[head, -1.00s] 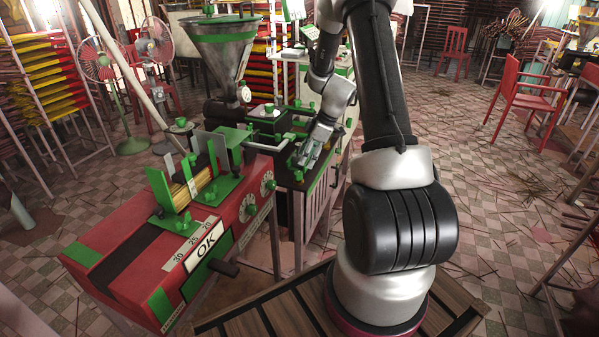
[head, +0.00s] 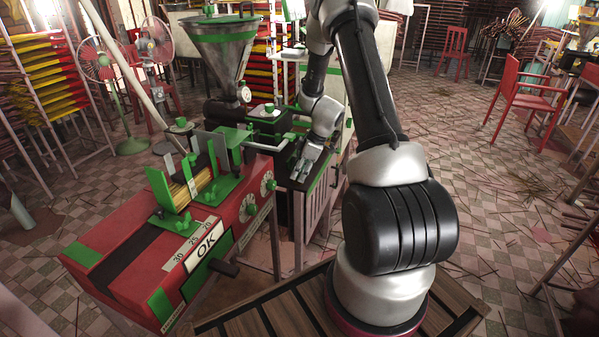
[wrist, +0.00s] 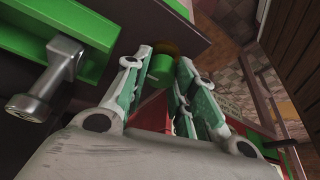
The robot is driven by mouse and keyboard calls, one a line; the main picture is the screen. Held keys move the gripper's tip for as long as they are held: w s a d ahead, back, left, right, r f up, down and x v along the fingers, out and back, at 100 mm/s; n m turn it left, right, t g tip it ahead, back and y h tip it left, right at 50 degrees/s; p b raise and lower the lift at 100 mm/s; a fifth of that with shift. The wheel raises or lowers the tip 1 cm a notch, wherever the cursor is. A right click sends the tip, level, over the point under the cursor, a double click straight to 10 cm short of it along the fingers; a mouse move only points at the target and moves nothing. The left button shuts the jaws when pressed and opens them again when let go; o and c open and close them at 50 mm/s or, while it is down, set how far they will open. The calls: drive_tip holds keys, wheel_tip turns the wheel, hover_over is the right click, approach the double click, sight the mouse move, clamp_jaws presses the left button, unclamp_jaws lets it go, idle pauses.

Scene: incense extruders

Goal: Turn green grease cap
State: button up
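In the wrist view a small green cylindrical cap (wrist: 162,66) with a dark brownish ring beside it shows between the far ends of my two fingers. I take it for the grease cap. My gripper (wrist: 160,78) is open, with a pale green-padded finger on each side of the cap. I see a gap at the left finger; whether the right finger touches the cap I cannot tell. In the head view my gripper (head: 301,168) points down at the front end of the dark extruder bench, and the cap cannot be made out there.
A green bracket with a metal knob (wrist: 50,80) lies close left of my fingers in the wrist view.

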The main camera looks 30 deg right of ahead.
drive_tip(key=shift+c, duration=0.6)
drive_tip(key=m+h, duration=0.1)
drive_tip(key=m, duration=0.2)
drive_tip(key=shift+t, duration=0.4)
drive_tip(key=shift+s+a+m+t+h, duration=0.1)
drive_tip(key=shift+m+t+h, duration=0.2)
drive_tip(key=shift+m, duration=0.85)
drive_tip(key=shift+m+t+h, duration=0.2)
drive_tip(key=shift+m+h, duration=0.2)
drive_tip(key=shift+m, duration=0.75)
drive_tip(key=o, duration=1)
